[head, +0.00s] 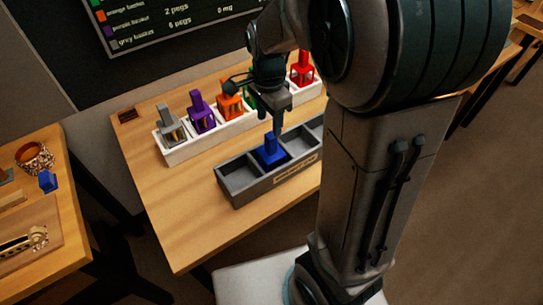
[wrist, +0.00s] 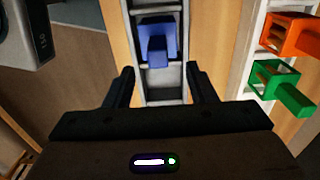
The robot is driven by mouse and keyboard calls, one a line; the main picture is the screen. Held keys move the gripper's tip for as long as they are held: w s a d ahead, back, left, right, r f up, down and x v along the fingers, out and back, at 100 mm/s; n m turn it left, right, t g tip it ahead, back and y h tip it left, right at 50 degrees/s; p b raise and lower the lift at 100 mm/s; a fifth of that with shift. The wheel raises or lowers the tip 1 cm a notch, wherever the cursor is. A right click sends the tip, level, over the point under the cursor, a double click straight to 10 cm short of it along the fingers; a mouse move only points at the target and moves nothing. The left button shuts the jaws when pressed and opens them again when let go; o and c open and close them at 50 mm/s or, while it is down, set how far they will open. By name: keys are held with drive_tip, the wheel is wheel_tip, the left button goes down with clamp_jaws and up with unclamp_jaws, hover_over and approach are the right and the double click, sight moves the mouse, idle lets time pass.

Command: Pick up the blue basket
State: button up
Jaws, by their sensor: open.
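The blue basket (head: 269,150) sits in a middle compartment of the dark grey divided tray (head: 236,200) on the bench. In the wrist view the blue basket (wrist: 157,40) lies ahead of my fingers, roughly centred between their lines, with its handle block pointing toward me. My gripper (head: 277,128) is just above and slightly right of the basket in the head view. In the wrist view my gripper (wrist: 162,88) has its two dark fingers spread apart with nothing between them but the tray below. The arm hides the tray's right end.
A white divided tray (head: 180,155) behind holds grey (head: 170,126), purple (head: 201,115), orange (head: 230,103), green (head: 249,99) and red (head: 302,70) baskets. A small blue block (head: 47,181) lies on the left table. The bench's front left (head: 185,235) is clear.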

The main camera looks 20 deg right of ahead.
sight(271, 135)
wheel_tip(271, 135, down, 9)
drive_tip(key=shift+s+d+r, duration=0.1)
drive_tip(key=shift+d+r, duration=0.05)
drive_tip(key=shift+r, duration=0.05)
clamp_jaws()
idle(0.3)
